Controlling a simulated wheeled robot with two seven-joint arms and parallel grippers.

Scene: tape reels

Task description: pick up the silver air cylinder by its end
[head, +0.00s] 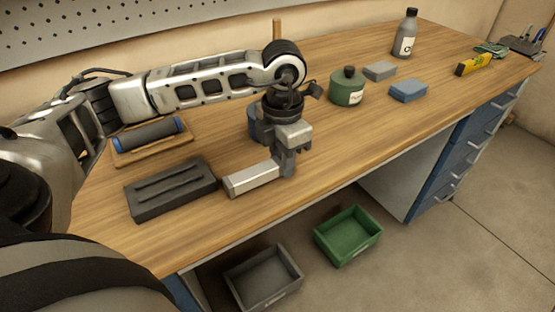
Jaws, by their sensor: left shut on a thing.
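The silver air cylinder (251,180) is a pale, box-shaped bar near the front edge of the workbench. Its left end points toward the dark grooved block (172,190). My left gripper (289,163) points down over the cylinder's right end and is shut on it. The fingers hide that end. I cannot tell whether the cylinder rests on the bench or hangs just above it. My right gripper is not in view.
A tray with a dark roller (148,135) lies at the left. A blue object (253,122) is partly hidden behind my gripper. A green jar (347,90), grey and blue blocks (408,91) and a bottle (405,36) stand right. Bins (348,238) sit below.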

